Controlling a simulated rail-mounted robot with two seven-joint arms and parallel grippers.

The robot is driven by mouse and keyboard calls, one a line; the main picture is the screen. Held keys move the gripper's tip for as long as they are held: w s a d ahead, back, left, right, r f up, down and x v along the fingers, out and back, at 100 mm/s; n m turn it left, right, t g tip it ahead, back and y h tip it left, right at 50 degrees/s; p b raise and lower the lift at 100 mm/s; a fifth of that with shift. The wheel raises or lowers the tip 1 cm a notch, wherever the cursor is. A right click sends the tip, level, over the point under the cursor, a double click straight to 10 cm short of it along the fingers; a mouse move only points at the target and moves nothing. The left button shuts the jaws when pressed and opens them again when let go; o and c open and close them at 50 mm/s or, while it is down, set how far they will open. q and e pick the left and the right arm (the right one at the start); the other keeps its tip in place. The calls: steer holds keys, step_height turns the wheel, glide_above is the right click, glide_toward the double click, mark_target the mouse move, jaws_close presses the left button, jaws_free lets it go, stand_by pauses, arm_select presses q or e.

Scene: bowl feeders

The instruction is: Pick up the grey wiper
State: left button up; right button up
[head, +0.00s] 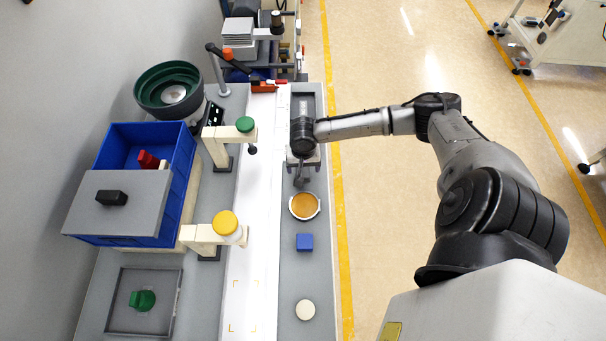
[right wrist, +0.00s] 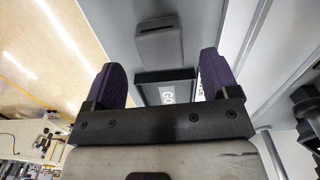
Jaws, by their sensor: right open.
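A grey block with a dark slot (right wrist: 160,42), which looks like the grey wiper, lies on the grey bench strip in the right wrist view. In the head view my right gripper and wrist largely cover that spot, so I cannot clearly make it out there. The block shows beyond and between the fingertips, and I see no contact. My left gripper is not in view.
Along the strip are an orange-filled round dish (head: 304,206), a blue cube (head: 304,242) and a cream disc (head: 305,310). A blue bin (head: 118,146) with a grey plate (head: 145,190) stands left.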

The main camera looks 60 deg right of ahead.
mark_target(303, 172)
step_height(303, 172, down, 4)
steer(key=shift+r+b, duration=0.1)
steer(key=shift+b, duration=0.25)
steer(key=c, duration=1)
